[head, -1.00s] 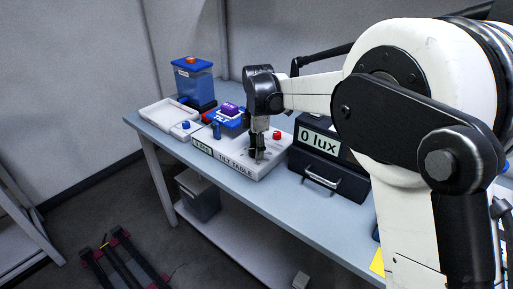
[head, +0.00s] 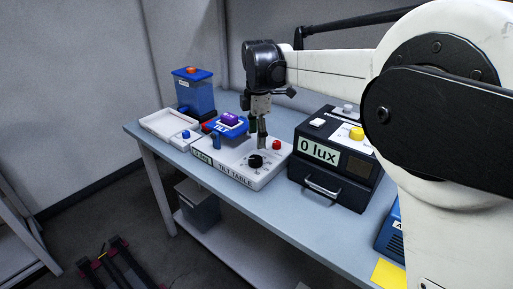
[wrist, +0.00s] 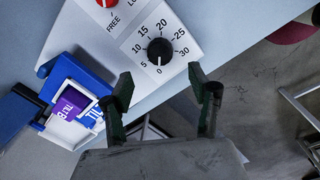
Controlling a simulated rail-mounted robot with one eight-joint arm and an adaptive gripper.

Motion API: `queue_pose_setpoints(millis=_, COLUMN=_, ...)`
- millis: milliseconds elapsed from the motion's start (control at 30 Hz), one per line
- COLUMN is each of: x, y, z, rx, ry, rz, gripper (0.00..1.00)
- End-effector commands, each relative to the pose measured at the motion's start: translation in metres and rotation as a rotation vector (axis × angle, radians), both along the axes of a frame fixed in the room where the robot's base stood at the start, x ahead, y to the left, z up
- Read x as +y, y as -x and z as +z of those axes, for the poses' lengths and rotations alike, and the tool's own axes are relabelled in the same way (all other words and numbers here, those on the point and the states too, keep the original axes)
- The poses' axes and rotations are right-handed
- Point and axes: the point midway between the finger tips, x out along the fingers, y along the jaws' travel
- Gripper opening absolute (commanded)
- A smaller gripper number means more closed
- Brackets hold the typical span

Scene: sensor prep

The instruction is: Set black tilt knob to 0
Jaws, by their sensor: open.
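The black tilt knob (head: 256,161) stands on the white tilt table (head: 226,167) and is fully uncovered. In the wrist view the knob (wrist: 159,49) sits inside a printed dial running from 0 to 30. A small white mark on its lower edge appears to point at the 0. My gripper (head: 258,138) is above the table, apart from the knob and empty. In the wrist view its two dark green fingers (wrist: 162,84) are spread apart, with the knob beyond the gap between their tips.
A red knob (head: 276,145) labelled FREE is beside the dial. A blue fixture (head: 228,128) with a purple block (head: 230,118) is to the left. A black box (head: 334,178) showing 0 lux is close on the right. A white tray (head: 164,124) is further left.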

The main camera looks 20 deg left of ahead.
Motion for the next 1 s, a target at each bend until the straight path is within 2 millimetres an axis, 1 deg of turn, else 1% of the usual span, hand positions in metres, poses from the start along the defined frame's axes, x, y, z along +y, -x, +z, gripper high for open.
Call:
queue_pose_setpoints(millis=33, x=-0.001, y=0.001, z=0.008, rx=0.000, ry=0.000, rz=0.000, gripper=0.56)
queue_pose_setpoints(millis=100, x=-0.001, y=0.001, z=0.016, rx=0.000, ry=0.000, rz=0.000, gripper=0.56)
queue_pose_setpoints(millis=233, x=-0.001, y=0.001, z=0.026, rx=0.000, ry=0.000, rz=0.000, gripper=0.56)
queue_pose_setpoints(millis=367, x=-0.001, y=0.001, z=0.029, rx=0.000, ry=0.000, rz=0.000, gripper=0.56)
queue_pose_setpoints(millis=800, x=-0.002, y=0.001, z=0.030, rx=0.000, ry=0.000, rz=-0.002, gripper=0.56)
queue_pose_setpoints(millis=867, x=-0.006, y=0.001, z=0.031, rx=-0.002, ry=-0.002, rz=-0.013, gripper=0.56)
queue_pose_setpoints(millis=900, x=-0.011, y=0.001, z=0.034, rx=-0.005, ry=-0.005, rz=-0.029, gripper=0.56)
queue_pose_setpoints(millis=967, x=-0.023, y=0.001, z=0.039, rx=-0.011, ry=-0.013, rz=-0.070, gripper=0.56)
queue_pose_setpoints(millis=1000, x=-0.034, y=0.001, z=0.044, rx=-0.016, ry=-0.019, rz=-0.108, gripper=0.56)
